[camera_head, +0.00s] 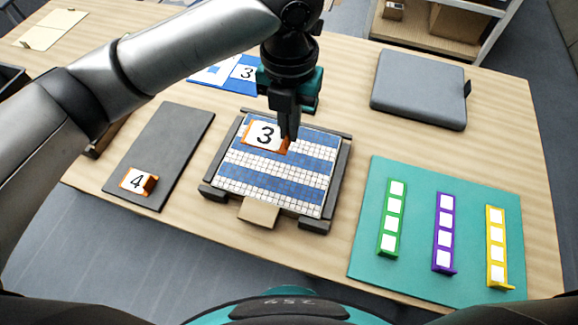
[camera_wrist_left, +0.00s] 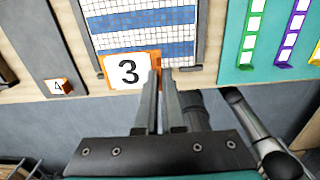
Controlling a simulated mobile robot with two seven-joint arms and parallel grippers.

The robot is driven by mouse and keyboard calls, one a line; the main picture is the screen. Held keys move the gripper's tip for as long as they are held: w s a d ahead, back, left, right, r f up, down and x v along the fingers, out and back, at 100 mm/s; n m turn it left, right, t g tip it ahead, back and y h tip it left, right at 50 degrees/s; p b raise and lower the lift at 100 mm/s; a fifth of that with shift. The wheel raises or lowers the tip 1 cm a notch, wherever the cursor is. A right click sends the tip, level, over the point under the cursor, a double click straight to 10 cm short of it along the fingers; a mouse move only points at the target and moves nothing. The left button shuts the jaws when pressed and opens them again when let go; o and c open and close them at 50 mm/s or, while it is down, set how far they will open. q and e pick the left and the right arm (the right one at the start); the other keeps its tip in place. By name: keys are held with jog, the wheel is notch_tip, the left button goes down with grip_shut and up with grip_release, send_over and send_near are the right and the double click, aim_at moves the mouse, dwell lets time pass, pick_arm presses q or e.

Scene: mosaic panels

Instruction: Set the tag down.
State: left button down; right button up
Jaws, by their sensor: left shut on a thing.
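The orange tag with a white face and a black 3 (camera_head: 265,135) is at the far part of the blue-and-white mosaic panel (camera_head: 270,185). My left gripper (camera_head: 289,132) is shut on the tag's right end. In the left wrist view the tag (camera_wrist_left: 128,71) shows upright and readable, to the left of the fingers (camera_wrist_left: 164,74), with the panel (camera_wrist_left: 140,28) behind it. I cannot tell whether the tag touches the panel or hangs just above it. My right gripper is in neither view.
An orange tag with a 4 (camera_head: 137,181) lies on a dark grey mat (camera_head: 165,145) at left. A teal mat (camera_head: 417,225) at right holds green, purple and yellow strips. A grey closed case (camera_head: 420,88) lies behind. A blue-and-white sheet (camera_head: 225,75) with a 3 lies beyond the panel.

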pick_arm(q)
notch_tip(320, 180, down, 10)
jog(key=shift+r+b, duration=0.15)
jog(key=shift+b, duration=0.65)
jog(key=shift+f, duration=0.5)
jog(key=shift+f+b, duration=0.5)
jog(key=shift+f, duration=1.4)
jog(key=shift+f, duration=0.15)
jog(key=c, duration=1)
grip_release()
notch_tip(320, 180, up, 12)
jog(key=shift+r+p, duration=0.2)
jog(key=shift+p, duration=1.05)
